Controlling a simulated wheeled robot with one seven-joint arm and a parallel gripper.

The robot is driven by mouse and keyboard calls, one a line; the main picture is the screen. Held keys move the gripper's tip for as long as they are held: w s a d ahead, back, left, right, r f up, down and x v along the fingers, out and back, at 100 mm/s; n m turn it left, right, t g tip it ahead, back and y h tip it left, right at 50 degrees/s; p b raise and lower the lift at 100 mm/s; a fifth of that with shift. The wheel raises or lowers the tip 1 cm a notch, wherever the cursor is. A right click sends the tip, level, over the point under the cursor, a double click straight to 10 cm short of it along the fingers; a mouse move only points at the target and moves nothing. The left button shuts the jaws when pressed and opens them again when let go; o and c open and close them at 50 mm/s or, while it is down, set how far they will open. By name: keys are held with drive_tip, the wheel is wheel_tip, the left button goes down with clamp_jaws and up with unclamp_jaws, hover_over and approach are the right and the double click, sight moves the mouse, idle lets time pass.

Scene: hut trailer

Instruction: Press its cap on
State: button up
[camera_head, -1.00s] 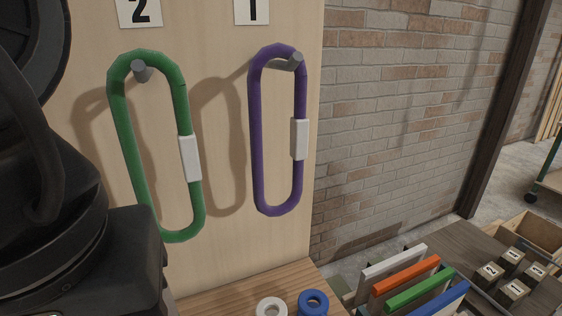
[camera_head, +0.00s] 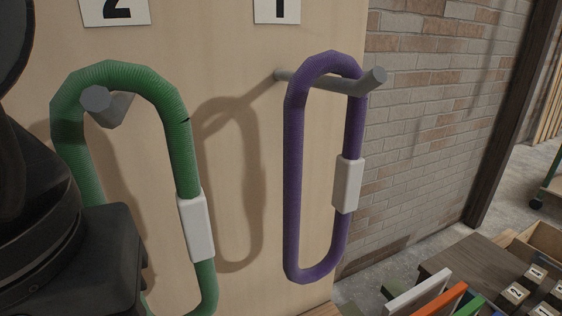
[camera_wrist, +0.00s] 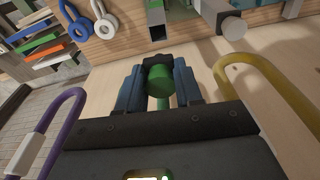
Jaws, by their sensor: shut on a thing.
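My gripper (camera_wrist: 159,88) is shut in the wrist view, its blue fingers on either side of a green round piece (camera_wrist: 162,88). This piece has a round face and a narrower stem, and I take it to be the cap. A dark piece lies just beyond its far end. A grey square tube (camera_wrist: 157,32) with a dark end stands out farther up and is apart from the green piece. To its right is a grey tube (camera_wrist: 212,10) with a pale round end. In the head view my dark arm covers the left edge and the gripper is hidden.
A green loop (camera_head: 179,145) hangs on a peg under label 2, and a purple loop (camera_head: 294,180) on a peg under label 1. A yellow loop (camera_wrist: 282,90) is at the right in the wrist view. Coloured slats (camera_head: 447,299) and numbered blocks (camera_head: 516,293) stand at the lower right.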

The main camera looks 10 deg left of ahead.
drive_tip(key=shift+f+b, duration=2.3)
drive_tip(key=shift+f, duration=0.7)
drive_tip(key=shift+s+d+p, duration=0.1)
drive_tip(key=shift+s+p, duration=0.1)
drive_tip(key=shift+p, duration=0.15)
drive_tip(key=shift+f+p, duration=0.25)
drive_tip(key=shift+p, duration=0.05)
idle(0.6)
drive_tip(key=o, duration=1.6)
drive_tip(key=shift+r, duration=0.15)
